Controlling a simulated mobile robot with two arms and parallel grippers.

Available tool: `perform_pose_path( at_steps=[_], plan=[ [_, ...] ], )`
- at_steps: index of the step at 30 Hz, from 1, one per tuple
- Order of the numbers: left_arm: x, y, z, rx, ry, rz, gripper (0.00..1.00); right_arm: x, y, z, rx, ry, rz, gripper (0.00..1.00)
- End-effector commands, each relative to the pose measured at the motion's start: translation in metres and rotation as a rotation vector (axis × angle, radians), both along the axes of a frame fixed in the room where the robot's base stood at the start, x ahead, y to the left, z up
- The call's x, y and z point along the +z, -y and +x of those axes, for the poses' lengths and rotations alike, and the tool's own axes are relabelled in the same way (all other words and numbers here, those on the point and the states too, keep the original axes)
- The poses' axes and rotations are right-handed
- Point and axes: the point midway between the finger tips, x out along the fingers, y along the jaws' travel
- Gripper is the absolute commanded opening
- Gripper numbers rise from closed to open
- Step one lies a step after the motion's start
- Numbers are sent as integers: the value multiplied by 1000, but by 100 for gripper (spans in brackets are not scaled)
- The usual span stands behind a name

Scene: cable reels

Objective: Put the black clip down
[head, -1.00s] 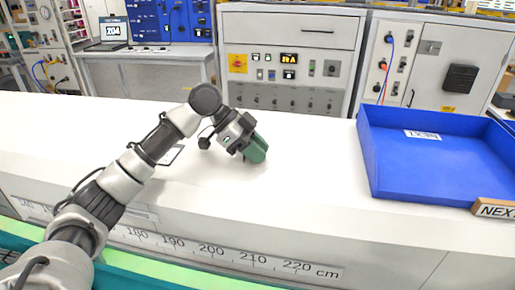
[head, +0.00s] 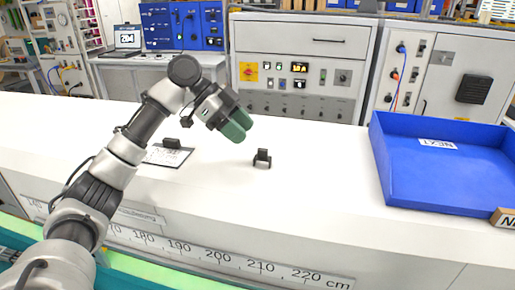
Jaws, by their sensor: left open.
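A small black clip (head: 262,159) stands on the white worktop, just below and to the right of my left gripper. My left gripper (head: 238,127) has green fingers; it is open, empty and raised above the worktop, apart from the clip. My right gripper is not in view.
A paper card (head: 168,156) with a dark clip-like piece (head: 171,143) at its top edge lies left of the gripper. A blue tray (head: 440,185) marked NEXT stands at the right. A centimetre scale runs along the worktop's front. The worktop between clip and tray is clear.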

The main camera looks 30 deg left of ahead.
Motion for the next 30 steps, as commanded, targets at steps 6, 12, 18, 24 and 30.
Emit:
perform_pose_path(
  at_steps=[6,12,18,24,30],
  plan=[
    [18,-19,-5,-1,0,-1,48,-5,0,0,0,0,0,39],
    [23,-23,-6,-1,0,-1,48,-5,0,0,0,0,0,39],
    [22,-23,-6,-1,0,-1,48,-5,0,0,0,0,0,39],
    [22,-23,-6,-1,-1,0,48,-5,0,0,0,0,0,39],
    [45,-23,-6,-1,0,-1,48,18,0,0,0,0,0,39]
  ],
)
